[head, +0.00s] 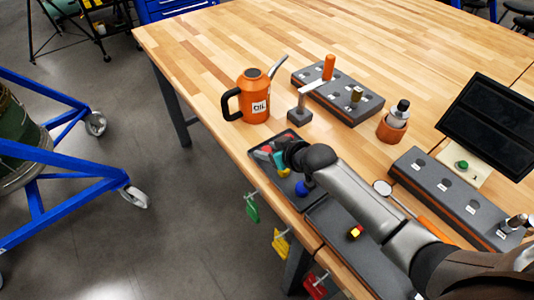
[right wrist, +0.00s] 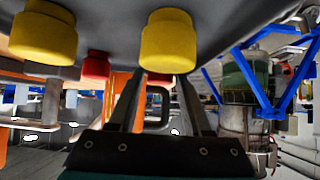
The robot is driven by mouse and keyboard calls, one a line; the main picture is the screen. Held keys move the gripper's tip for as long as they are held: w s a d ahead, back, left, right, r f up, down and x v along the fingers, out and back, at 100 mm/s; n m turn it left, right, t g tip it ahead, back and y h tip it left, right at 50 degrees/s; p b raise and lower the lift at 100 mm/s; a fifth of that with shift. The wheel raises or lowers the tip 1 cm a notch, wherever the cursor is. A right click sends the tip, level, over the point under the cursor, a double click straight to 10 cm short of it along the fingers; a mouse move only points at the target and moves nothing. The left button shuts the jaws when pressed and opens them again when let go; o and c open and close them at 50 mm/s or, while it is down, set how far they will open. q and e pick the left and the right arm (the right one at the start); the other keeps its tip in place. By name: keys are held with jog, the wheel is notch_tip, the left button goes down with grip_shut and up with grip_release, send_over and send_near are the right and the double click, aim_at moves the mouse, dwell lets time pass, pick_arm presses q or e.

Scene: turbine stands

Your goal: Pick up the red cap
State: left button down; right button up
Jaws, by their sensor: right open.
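My right gripper (head: 270,153) is at the small dark tray (head: 259,137) near the table's left edge. My arm hides part of that tray. Red and teal bits show around the gripper in the head view, and I cannot tell which are caps. In the right wrist view my right gripper (right wrist: 160,78) is open, with nothing visibly held. Red caps show behind yellow ones there, against a dark grey surface: one red cap (right wrist: 96,66) at left and another red piece (right wrist: 160,78) beyond the fingertips. A yellow cap (right wrist: 168,40) is nearest. My left gripper is not in view.
A red-and-yellow piece (head: 355,232) lies in a second dark tray. An orange oil can (head: 254,96) and a grey block (head: 345,95) stand behind. Colored tags hang from the table edge. The far tabletop is clear.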

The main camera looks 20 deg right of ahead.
jog(key=shift+w+a+f, duration=0.1)
jog(key=shift+w+f, duration=0.1)
grip_shut()
dwell(0.3)
dwell(1.1)
